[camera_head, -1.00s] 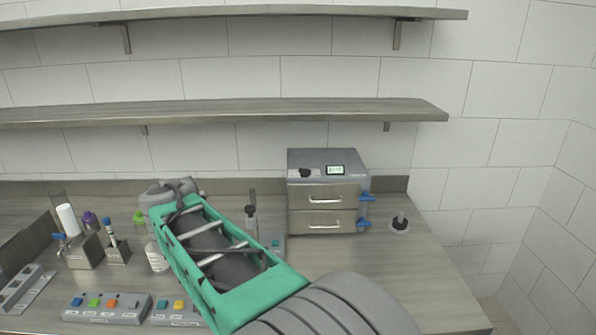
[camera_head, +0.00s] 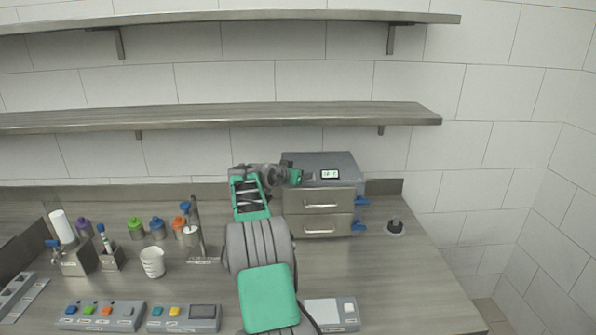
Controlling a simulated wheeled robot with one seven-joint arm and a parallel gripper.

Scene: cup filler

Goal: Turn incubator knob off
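The incubator (camera_head: 320,210) is a grey metal box with two drawers, silver handles and blue side latches, at the back right of the bench. A small lit display (camera_head: 329,174) shows on its upper front. The dark knob seen left of the display earlier is hidden now behind the end of my arm. My gripper (camera_head: 294,176) is at the incubator's upper left front, at the knob's place. I cannot tell whether its fingers touch the knob or whether they are open or shut.
Several bottles with coloured caps (camera_head: 157,228) and a white cup (camera_head: 152,262) stand on the left. A stand (camera_head: 203,256) is close left of my arm. Button panels (camera_head: 100,315) line the front. Shelves hang above.

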